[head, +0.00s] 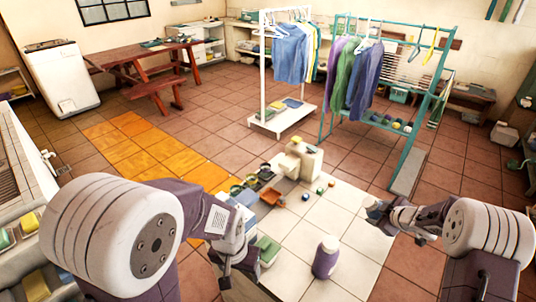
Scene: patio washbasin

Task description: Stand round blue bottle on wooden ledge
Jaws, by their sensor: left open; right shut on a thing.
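My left gripper (237,266) is open, pointing down at lower centre, left of the purple bottle. I cannot clearly make out a wooden ledge.
Clothes racks, one white (265,70) and one teal (333,85), stand behind. A red-brown picnic table (140,55) is at back left. The tiles at centre right are clear.

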